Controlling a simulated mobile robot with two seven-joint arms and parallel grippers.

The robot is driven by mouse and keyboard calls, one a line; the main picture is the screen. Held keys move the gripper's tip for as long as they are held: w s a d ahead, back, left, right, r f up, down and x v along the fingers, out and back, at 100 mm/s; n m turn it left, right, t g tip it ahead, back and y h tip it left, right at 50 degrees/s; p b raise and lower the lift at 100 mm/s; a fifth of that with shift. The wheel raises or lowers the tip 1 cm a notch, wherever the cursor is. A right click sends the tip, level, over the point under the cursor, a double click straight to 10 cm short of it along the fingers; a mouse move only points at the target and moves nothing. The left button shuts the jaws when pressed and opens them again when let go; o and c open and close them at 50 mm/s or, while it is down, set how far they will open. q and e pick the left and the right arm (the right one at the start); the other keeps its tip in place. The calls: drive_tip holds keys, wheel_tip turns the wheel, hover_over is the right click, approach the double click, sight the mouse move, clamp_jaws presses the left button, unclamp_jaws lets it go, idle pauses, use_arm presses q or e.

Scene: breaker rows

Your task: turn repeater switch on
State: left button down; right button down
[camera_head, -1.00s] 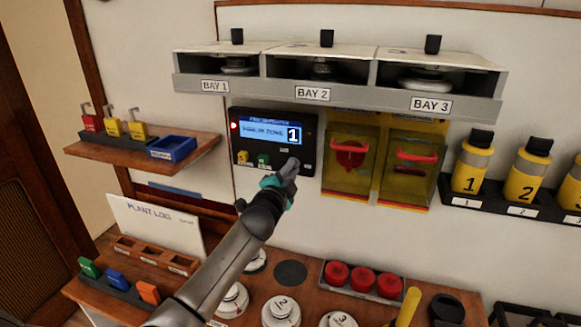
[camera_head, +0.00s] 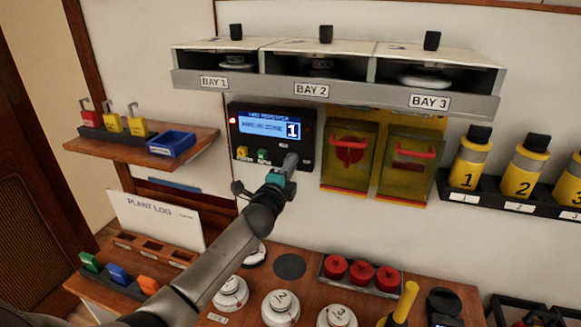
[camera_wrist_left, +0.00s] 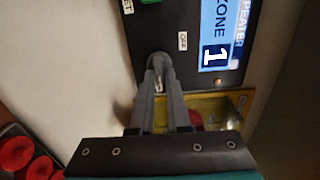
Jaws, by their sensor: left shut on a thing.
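The repeater panel (camera_head: 250,112) is a black wall box with a blue lit screen reading zone 1 and a red light at its left. My left gripper (camera_head: 290,160) is at the panel's lower right. In the left wrist view, its fingers (camera_wrist_left: 161,78) are shut on the small grey repeater switch (camera_wrist_left: 157,60). An OFF label (camera_wrist_left: 183,41) sits beside the switch. A second label is partly hidden between the fingers. The gripper hides the switch in the head view, and I cannot tell the lever's exact tilt. My right gripper is not in view.
Yellow and green buttons (camera_head: 263,157) sit left of the gripper on the panel. Two yellow covered boxes with red handles (camera_head: 350,139) are close on the right. The bay shelf (camera_head: 330,93) overhangs above. A desk (camera_head: 250,305) with several round items lies below.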

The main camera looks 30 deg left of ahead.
use_arm(q)
drive_tip(key=c, duration=0.9)
unclamp_jaws()
drive_tip(key=b+v, duration=0.1)
drive_tip(key=v, duration=1.4)
drive_tip(key=shift+s+a, duration=0.1)
drive_tip(key=shift+s, duration=0.1)
drive_tip(key=shift+f, duration=0.1)
